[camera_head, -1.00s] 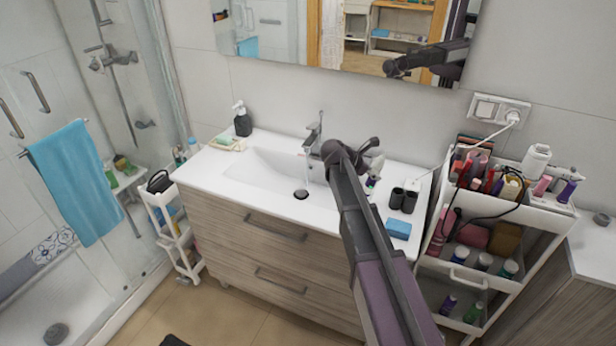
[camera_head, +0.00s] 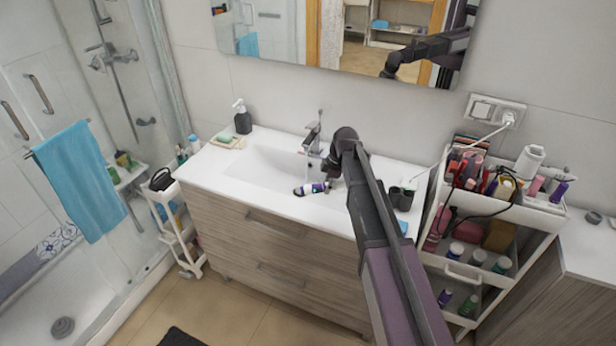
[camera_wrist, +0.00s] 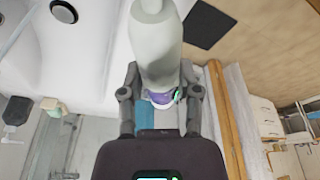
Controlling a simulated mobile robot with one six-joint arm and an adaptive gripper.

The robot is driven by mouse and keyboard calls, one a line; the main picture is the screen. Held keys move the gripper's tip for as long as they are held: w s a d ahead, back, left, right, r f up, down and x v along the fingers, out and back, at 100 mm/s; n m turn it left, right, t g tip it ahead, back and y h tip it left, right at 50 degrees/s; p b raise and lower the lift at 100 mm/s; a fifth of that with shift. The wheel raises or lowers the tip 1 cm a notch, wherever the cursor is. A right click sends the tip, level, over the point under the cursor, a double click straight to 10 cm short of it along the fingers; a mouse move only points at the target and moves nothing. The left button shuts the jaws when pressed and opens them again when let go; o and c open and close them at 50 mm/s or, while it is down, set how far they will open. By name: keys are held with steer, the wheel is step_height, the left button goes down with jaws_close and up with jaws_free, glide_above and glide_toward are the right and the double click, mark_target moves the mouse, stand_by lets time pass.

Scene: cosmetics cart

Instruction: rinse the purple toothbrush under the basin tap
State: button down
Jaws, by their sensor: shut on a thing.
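My gripper (camera_head: 331,181) is over the right part of the white basin (camera_head: 250,172). It is shut on the purple toothbrush (camera_head: 313,188), a thick pale body with purple bands, lying nearly level above the basin. The chrome tap (camera_head: 313,138) stands behind the basin, above and behind the toothbrush. A faint pale streak hangs below its spout; I cannot tell whether water touches the toothbrush.
A soap bottle (camera_head: 242,118) and soap dish (camera_head: 227,140) stand at the counter's back left. A loaded white cart (camera_head: 500,240) is at the right. The mirror (camera_head: 290,35) hangs behind. The basin's left side is clear.

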mark_target(309, 189)
steer(key=a+r+y, duration=0.1)
steer(key=a, duration=0.1)
steer(key=s+a+r+y+p, duration=0.1)
steer(key=a, duration=0.1)
steer(key=a+r+y, duration=0.1)
steer(key=a, duration=0.1)
steer(key=shift+s+r, duration=0.3)
steer(key=shift+r, duration=0.1)
step_height(309, 189, up, 3)
steer(key=p, duration=0.3)
steer(key=shift+a, duration=0.1)
stand_by(0.4)
